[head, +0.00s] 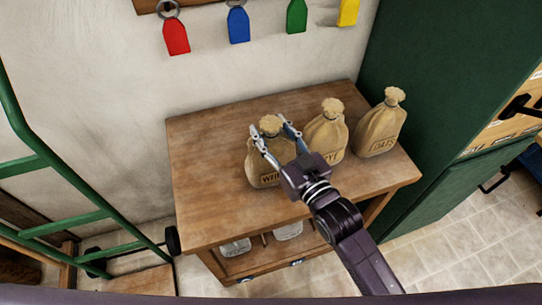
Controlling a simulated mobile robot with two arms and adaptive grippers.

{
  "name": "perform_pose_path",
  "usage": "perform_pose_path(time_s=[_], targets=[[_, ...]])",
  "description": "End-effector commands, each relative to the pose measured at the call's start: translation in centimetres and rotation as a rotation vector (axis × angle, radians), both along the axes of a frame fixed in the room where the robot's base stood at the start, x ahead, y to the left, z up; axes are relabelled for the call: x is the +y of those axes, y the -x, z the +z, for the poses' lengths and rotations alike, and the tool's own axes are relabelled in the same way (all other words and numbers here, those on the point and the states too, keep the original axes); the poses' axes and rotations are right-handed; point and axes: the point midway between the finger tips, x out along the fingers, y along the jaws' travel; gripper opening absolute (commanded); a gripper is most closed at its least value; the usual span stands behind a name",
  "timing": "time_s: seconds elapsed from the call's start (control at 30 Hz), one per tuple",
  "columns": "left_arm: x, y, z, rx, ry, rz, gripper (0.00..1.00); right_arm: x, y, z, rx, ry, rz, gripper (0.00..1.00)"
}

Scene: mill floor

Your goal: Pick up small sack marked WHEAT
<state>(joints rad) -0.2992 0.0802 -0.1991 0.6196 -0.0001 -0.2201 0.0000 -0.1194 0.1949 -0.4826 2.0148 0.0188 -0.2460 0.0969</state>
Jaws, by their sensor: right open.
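The small sack marked WHEAT (262,172) stands upright on the wooden table, the leftmost of three tan sacks; its label is partly covered by my gripper. My right gripper (268,128) is open, with its two fingers on either side of the sack's upper part, just below the tied top. I cannot tell whether the fingers touch the cloth. My left gripper is not in view.
A second sack (327,130), its label partly hidden, stands close to the right, and a sack marked OATS (381,127) beyond it. The wooden table (215,205) is clear at left. A green cabinet (445,70) stands right, a green hand truck (60,222) left. Coloured tags hang above.

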Motion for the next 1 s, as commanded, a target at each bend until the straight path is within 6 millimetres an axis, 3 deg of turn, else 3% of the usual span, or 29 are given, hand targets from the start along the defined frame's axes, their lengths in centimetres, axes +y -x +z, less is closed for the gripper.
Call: perform_pose_path(time_s=[0.1,0.5,1.0], targets=[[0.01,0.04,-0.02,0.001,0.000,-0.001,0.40,-0.01,0.04,-0.02,0.000,0.000,0.000,0.42],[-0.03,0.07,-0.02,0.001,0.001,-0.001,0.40,-0.03,0.06,-0.02,0.000,0.000,0.000,0.00],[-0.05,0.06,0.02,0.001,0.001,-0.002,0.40,-0.02,0.01,0.62,-0.012,-0.007,0.000,0.00]])
